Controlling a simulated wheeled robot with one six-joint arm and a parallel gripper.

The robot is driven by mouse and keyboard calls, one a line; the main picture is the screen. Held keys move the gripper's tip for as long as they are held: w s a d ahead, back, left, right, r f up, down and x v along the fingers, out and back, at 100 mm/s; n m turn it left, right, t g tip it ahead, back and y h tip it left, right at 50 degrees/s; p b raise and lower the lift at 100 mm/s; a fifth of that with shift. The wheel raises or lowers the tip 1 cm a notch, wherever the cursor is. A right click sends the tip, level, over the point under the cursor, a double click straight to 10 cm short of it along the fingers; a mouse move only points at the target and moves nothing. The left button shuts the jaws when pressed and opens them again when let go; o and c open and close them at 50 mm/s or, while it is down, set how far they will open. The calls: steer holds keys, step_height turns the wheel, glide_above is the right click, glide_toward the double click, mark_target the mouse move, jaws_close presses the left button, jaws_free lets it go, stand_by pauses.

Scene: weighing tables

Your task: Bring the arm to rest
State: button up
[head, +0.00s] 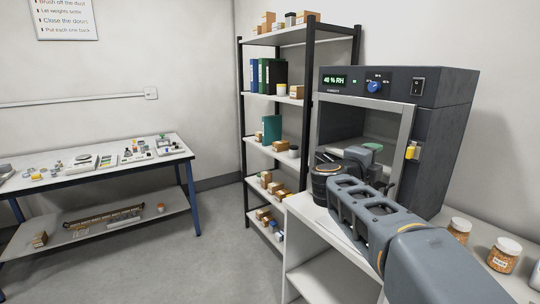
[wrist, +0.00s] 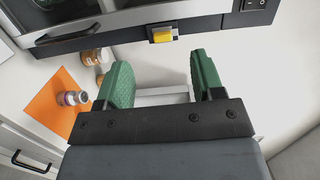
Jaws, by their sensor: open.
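My gripper (wrist: 162,76) is open in the wrist view, with its two green pads spread apart and nothing between them. Beyond the pads lies the white counter and the front of a dark grey cabinet. In the head view my arm reaches forward over the counter to the front of the humidity cabinet (head: 455,95). One green pad of my gripper (head: 372,147) shows there, before the cabinet's window; the rest is hidden behind my wrist.
The cabinet's yellow latch (wrist: 162,37) is close above the pads. An orange mat (wrist: 52,108) with a small jar (wrist: 72,98) lies at left. Jars (head: 504,254) stand right of my arm. A shelf rack (head: 308,100) and a table (head: 100,178) stand left, with open floor between.

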steer(key=w+a+f+n+t+y, duration=0.2)
steer(key=a+n+t+y, duration=0.1)
steer(key=a+n+y, duration=0.3)
steer(key=w+a+f+n+t+y, duration=0.2)
steer(key=w+a+f+n+y, duration=0.15)
steer(key=n, duration=0.35)
steer(key=s+a+f+n+g+y+p, duration=0.2)
steer(key=s+a+f+n+g+y, duration=0.1)
steer(key=s+a+f+n+y, duration=0.3)
steer(key=s+f+n+g+y+p, duration=0.1)
steer(key=s+f+n+g+p, duration=0.1)
steer(key=s+f+n+g, duration=0.3)
steer(key=s+f+n+g+p, duration=0.2)
steer(key=s+n, duration=0.1)
steer(key=s, duration=0.4)
steer(key=s+d+n+g+h+p, duration=0.1)
steer(key=s+d+g+h+p, duration=0.1)
steer(key=s, duration=0.6)
steer(key=shift+s+d+r+n+p, duration=0.2)
steer(key=shift+r+n+p, duration=0.1)
steer(key=shift+r+p, duration=0.25)
steer(key=shift+f, duration=0.1)
steer(key=shift+c, duration=0.4)
